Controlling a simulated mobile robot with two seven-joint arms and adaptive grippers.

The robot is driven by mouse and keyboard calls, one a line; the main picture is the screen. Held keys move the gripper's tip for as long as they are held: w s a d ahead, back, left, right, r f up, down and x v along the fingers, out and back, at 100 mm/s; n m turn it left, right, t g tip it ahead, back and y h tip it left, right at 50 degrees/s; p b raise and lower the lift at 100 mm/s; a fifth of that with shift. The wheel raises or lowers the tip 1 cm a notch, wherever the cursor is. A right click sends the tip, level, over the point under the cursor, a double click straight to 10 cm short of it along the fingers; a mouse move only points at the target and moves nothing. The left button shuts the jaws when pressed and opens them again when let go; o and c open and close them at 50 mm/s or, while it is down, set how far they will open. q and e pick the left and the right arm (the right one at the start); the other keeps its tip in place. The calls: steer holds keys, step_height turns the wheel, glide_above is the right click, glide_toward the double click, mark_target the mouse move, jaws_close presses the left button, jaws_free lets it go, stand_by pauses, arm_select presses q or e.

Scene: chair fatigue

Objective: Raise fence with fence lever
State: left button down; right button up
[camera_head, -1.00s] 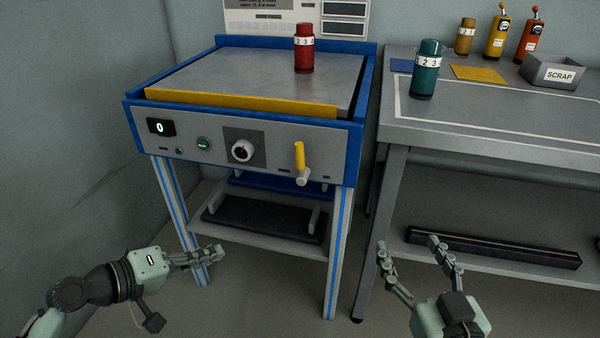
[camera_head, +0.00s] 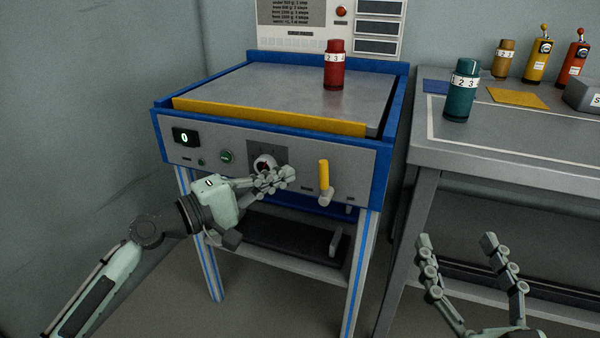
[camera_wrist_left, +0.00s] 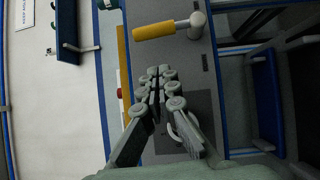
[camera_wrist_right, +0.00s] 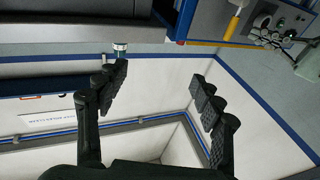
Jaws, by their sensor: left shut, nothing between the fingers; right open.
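The fence lever (camera_head: 323,174) has a yellow grip standing upright from a grey pivot on the machine's front panel. It also shows in the left wrist view (camera_wrist_left: 154,31) and at the top of the right wrist view (camera_wrist_right: 237,19). The fence appears to be the yellow bar (camera_head: 268,116) along the front edge of the machine's top. My left gripper (camera_head: 290,174) is shut and empty in front of the panel, left of the lever and apart from it, partly covering the dial (camera_head: 264,163). My right gripper (camera_head: 456,240) is open and empty, low in front of the grey table.
A red cylinder (camera_head: 334,66) stands on the machine top (camera_head: 240,90). A teal cylinder (camera_head: 461,92) stands on the grey table (camera_head: 520,143) at right, with coloured bottles behind. A green button (camera_head: 226,156) and a display reading 0 (camera_head: 186,137) are on the panel's left.

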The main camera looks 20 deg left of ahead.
mark_target(325, 177)
arm_select(q)
steer(key=d, duration=0.2)
steer(key=d+p, duration=0.1)
steer(key=shift+w+d+r, duration=0.1)
steer(key=shift+w+d, duration=0.1)
steer(key=shift+d, duration=0.15)
arm_select(e)
step_height(325, 177, down, 6)
steer(key=w+d+g+h, duration=0.1)
steer(key=d+g+h, duration=0.1)
steer(key=shift+d+g, duration=0.15)
steer(key=shift+g, duration=0.25)
